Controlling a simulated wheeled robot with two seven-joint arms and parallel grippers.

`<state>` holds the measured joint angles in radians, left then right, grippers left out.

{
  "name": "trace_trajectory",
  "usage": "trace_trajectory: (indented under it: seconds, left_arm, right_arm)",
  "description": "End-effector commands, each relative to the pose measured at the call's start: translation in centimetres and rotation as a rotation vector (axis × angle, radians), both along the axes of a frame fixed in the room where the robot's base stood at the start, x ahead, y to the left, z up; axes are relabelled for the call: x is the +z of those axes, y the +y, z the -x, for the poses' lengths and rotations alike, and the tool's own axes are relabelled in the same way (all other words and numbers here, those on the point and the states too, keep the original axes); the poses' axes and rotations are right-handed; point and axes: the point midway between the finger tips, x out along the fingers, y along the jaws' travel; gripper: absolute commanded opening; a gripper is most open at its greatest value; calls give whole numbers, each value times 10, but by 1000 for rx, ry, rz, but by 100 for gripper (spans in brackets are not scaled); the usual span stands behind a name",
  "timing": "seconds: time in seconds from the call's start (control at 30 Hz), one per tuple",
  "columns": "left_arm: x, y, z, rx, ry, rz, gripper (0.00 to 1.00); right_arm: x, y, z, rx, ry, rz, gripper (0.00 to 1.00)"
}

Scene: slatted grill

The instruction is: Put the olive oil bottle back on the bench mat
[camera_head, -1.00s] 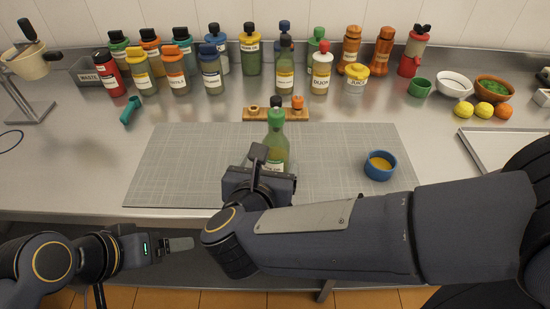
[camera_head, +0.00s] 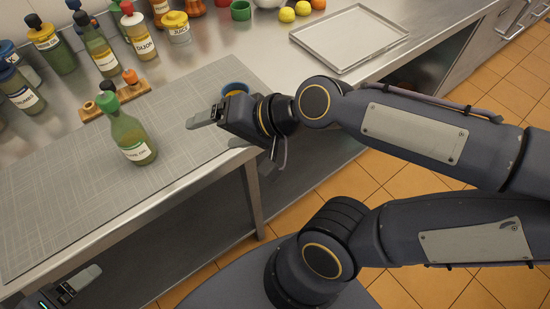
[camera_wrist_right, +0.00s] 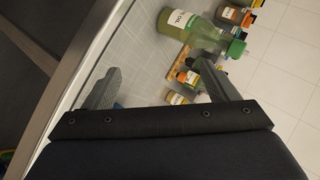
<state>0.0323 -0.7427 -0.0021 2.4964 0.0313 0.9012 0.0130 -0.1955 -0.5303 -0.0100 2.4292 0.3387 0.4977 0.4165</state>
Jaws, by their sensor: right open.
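The olive oil bottle (camera_head: 130,135), green glass with a green top and a white label, stands upright on the grey bench mat (camera_head: 50,205). In the right wrist view the bottle (camera_wrist_right: 205,33) shows beyond the fingers, apart from them. My right gripper (camera_head: 203,117) is open and empty, to the right of the bottle, near the mat's right edge. Its two spread fingers (camera_wrist_right: 162,88) show in the wrist view with nothing between them. My left gripper (camera_head: 82,284) is partly in view low at the left, below the bench edge; its jaw opening is unclear.
A blue bowl (camera_head: 236,89) stands just behind my right gripper, partly hidden. A wooden holder (camera_head: 116,97) is behind the bottle. Several sauce bottles line the back. A metal tray (camera_head: 348,38) lies to the right. The mat left of the bottle is clear.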

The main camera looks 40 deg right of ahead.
Motion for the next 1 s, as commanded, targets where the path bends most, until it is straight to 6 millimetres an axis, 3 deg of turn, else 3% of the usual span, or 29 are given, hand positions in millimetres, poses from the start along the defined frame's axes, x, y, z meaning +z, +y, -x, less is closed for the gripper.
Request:
trace_trajectory:
  seconds: [0.03,0.1,0.2,0.3,0.53,0.67,1.0]
  left_arm:
    - [0,0,0,0,0,0,84]
    - [0,0,0,0,0,0,84]
    - [0,0,0,0,0,0,84]
    - [0,0,0,0,0,0,84]
    - [0,0,0,0,0,0,84]
    - [14,0,0,0,0,0,84]
    - [11,0,0,0,-1,0,84]
  right_arm:
    - [-16,-21,20,62,-4,146,80]
    - [-36,-40,45,160,12,314,80]
    - [-53,-58,69,253,46,460,80]
    - [-61,-65,80,297,64,518,80]
    - [-61,-65,81,304,67,524,80]
    - [-47,-65,81,303,66,523,80]
    - [-50,-65,81,303,65,522,80]
